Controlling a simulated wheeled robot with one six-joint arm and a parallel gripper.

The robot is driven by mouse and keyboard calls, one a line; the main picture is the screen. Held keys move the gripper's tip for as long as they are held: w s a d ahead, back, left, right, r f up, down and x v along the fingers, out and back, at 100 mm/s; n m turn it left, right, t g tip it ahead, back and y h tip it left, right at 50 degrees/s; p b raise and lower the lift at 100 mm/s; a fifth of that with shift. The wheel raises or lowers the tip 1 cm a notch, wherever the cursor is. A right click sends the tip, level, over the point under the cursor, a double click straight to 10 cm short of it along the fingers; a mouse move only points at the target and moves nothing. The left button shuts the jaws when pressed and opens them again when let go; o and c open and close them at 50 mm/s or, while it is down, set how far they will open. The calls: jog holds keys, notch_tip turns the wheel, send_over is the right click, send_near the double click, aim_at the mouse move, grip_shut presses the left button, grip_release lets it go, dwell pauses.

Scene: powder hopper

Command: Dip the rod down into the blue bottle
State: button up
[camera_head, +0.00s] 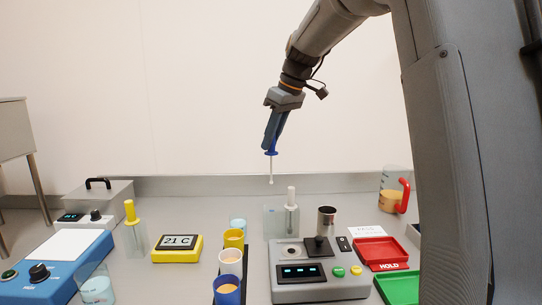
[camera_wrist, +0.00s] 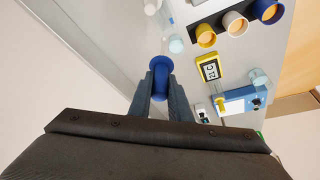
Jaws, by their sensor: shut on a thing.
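My gripper (camera_head: 271,146) is shut on the blue handle of the rod (camera_head: 271,170). The rod's thin white shaft hangs down nearly upright, its tip in the air above the bench. In the wrist view my gripper (camera_wrist: 160,82) has the round blue rod top (camera_wrist: 160,64) between its fingers; the shaft is hidden there. The blue bottle (camera_head: 229,291), open with orange contents, stands at the near end of a dark rack (camera_head: 245,258). It also shows at the top right of the wrist view (camera_wrist: 266,10). The rod is well apart from it, higher and farther back.
White (camera_head: 231,256) and yellow (camera_head: 234,238) bottles stand behind the blue one. A clear holder (camera_head: 275,222) with a white-handled tool and a grey device (camera_head: 320,288) with a metal cup (camera_head: 326,220) stand to the right. A yellow display (camera_head: 177,248) stands left.

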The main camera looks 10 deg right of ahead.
notch_tip(320, 180, up, 12)
jog(key=p, duration=1)
jog(key=shift+r, duration=0.25)
